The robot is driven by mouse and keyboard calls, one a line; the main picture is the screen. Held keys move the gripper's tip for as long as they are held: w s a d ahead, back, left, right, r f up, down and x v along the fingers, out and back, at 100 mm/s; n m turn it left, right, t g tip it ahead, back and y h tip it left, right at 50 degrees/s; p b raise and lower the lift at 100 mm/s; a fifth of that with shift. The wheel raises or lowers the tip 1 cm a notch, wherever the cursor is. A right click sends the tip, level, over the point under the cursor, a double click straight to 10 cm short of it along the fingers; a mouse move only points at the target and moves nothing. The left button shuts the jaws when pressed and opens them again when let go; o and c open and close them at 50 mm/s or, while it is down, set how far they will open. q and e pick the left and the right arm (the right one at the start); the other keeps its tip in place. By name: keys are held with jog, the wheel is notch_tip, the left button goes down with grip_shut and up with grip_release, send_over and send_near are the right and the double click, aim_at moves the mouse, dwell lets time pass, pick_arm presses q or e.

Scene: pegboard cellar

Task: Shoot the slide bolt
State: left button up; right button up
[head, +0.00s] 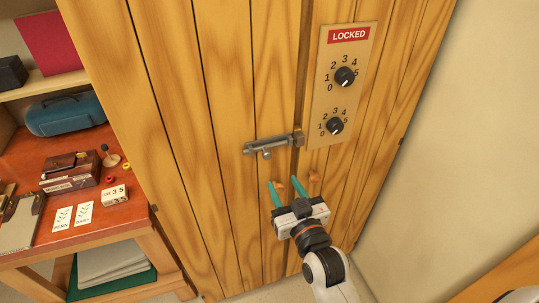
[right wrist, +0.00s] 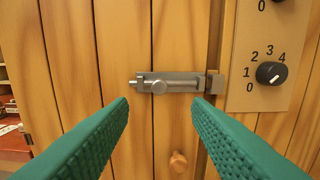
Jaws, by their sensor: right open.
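The grey metal slide bolt (head: 266,146) is mounted across the wooden door. In the right wrist view the bolt (right wrist: 180,79) lies level, with a round handle knob (right wrist: 159,87) towards its left and a rod end sticking out at left. A square grey keeper (right wrist: 215,84) sits at its right end; I cannot tell whether the rod is inside it. My right gripper (head: 294,183) has teal fingers, open and empty, below the bolt. In the right wrist view its fingertips (right wrist: 160,104) lie either side of the handle knob, apart from it. My left gripper is not in view.
A wooden knob (right wrist: 178,160) is below the bolt. A red-topped workbench (head: 75,235) with several small items stands at left; a bare wall (head: 450,130) is at right.

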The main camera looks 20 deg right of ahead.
aim_at(269, 157)
jog(key=w+p, duration=0.2)
jog(key=w, duration=0.8)
jog(key=shift+a, duration=0.15)
jog(key=shift+c, duration=0.5)
jog(key=shift+s, duration=0.1)
grip_shut()
